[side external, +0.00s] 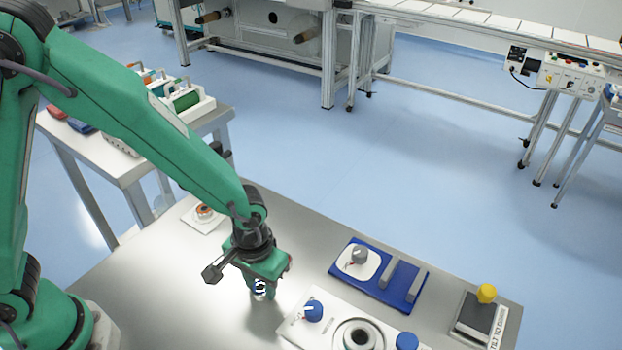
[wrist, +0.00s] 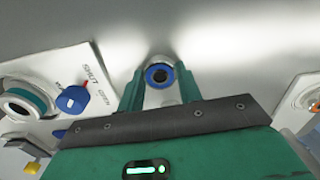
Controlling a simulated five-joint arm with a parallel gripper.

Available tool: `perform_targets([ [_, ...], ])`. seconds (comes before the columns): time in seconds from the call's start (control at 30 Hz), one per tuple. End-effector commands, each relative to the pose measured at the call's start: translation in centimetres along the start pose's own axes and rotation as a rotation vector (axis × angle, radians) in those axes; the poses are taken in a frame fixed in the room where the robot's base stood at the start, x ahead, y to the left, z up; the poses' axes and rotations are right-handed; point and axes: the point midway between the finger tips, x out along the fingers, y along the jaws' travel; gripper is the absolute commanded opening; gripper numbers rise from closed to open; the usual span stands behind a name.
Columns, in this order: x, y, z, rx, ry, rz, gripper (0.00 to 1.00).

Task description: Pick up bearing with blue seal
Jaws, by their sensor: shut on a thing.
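The bearing with the blue seal (wrist: 149,76) is a small metal ring with a blue face and a dark bore, seen in the middle of the wrist view. My gripper (wrist: 160,88) is shut on it, with one green finger on each side. In the side view my gripper (side external: 260,292) points down low over the grey table, left of the white panel, and the bearing (side external: 260,285) shows small and partly covered between the fingers. I cannot tell whether the bearing touches the table.
Right of my gripper is a white panel (side external: 298,333) with a blue knob (side external: 313,310) and a round green-ringed socket. Behind it lies a blue tray (side external: 343,288) with a grey knob. A yellow knob (side external: 486,293) is at far right. An orange-ringed part (side external: 205,211) sits at left.

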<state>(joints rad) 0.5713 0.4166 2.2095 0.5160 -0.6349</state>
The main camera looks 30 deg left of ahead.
Motion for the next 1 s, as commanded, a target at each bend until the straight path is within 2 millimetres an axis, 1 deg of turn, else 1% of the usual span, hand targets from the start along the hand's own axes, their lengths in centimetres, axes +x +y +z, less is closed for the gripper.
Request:
perform_targets([
  [0.27, -1.9, 0.1, -0.1, 0.0, 0.004, 0.003, 0.11],
  [0.43, -4.0, 0.1, -0.1, 0.0, 0.005, 0.004, 0.11],
  [0.8, -7.7, 2.6, 5.9, 0.007, 0.003, 0.003, 0.11],
  [1.0, -9.4, 3.6, 8.5, 0.005, 0.002, 0.002, 0.11],
])
